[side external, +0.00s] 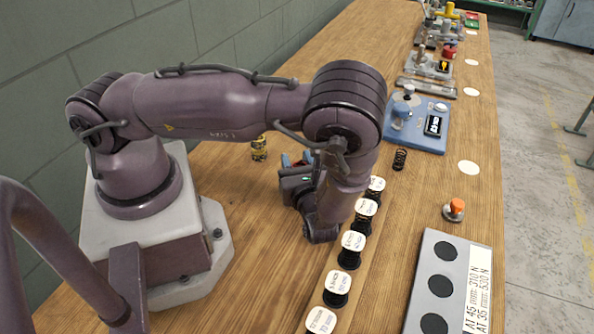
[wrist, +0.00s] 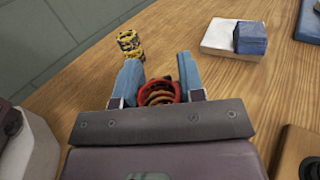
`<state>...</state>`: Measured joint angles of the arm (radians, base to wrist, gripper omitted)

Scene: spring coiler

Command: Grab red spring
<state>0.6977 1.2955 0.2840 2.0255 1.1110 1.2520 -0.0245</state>
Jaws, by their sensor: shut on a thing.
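The red spring (wrist: 160,93) is between the two blue fingers of my gripper (wrist: 159,66) in the wrist view. The gripper is shut on it, with a finger on either side. A dark part sticks out beyond the coil, too small to make out. In the side view my gripper (side external: 297,181) is low over the table, left of the row of labelled spools. There the spring is mostly hidden by the gripper and arm, so I cannot tell whether it touches the table.
A yellow-and-black coil (side external: 259,148) stands nearby. The labelled spools (side external: 338,283) line a wooden strip. A black spring (side external: 399,159) stands by a blue device (side external: 418,124). An orange-topped button (side external: 454,208) and grey plate with round black spots (side external: 462,262) are right; table is clear between.

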